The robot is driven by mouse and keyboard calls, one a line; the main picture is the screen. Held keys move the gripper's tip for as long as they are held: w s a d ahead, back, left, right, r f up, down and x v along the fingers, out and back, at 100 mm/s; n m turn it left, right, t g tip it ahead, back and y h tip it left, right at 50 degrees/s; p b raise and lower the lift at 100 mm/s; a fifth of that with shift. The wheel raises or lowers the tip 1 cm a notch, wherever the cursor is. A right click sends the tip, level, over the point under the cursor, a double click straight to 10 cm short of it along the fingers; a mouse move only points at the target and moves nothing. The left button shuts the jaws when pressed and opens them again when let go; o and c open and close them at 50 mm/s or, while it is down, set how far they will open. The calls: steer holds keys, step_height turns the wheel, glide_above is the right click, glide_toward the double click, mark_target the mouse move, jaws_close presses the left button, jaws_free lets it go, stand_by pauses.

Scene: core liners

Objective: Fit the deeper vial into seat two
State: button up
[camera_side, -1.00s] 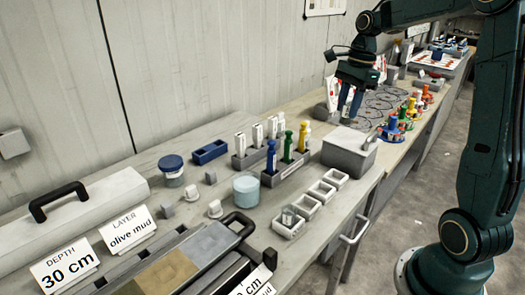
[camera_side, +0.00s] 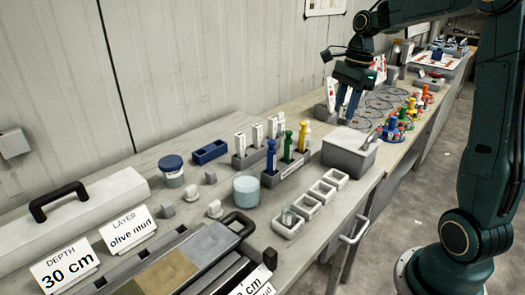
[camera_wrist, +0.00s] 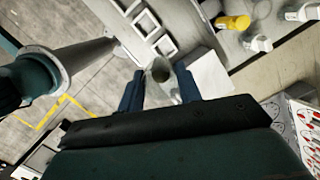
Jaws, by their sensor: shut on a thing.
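My gripper (camera_side: 346,116) is in the air above the bench, beyond the grey lidded box. In the wrist view my gripper (camera_wrist: 160,92) has its blue fingers on either side of a small clear vial (camera_wrist: 160,72) with greyish contents. The side view is too small to show this vial clearly. A row of small white square seats (camera_side: 322,190) stands along the bench's front edge; part of the row also shows in the wrist view (camera_wrist: 150,26). Another clear vial (camera_side: 288,217) stands in the nearest seat. I cannot read any seat numbers.
A grey rack (camera_side: 270,179) holds blue, green and yellow pieces behind the seats. The lidded box (camera_side: 349,151) stands between the seats and my gripper. Cards (camera_side: 65,267) reading 30 cm and olive mud (camera_side: 128,228) stand at front left. Coloured stands (camera_side: 392,130) line the right.

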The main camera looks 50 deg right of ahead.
steer(key=a+m, duration=0.4)
steer(key=a, duration=1.1)
step_height(320, 180, down, 20)
steer(key=shift+s+r, duration=0.1)
steer(key=shift+s, duration=0.05)
stand_by(0.6)
steer(key=o, duration=1)
steer(key=shift+c, duration=0.2)
step_height(320, 180, up, 12)
steer(key=s+d, duration=0.1)
steer(key=shift+d, duration=0.15)
steer(key=shift+s, duration=0.15)
stand_by(0.5)
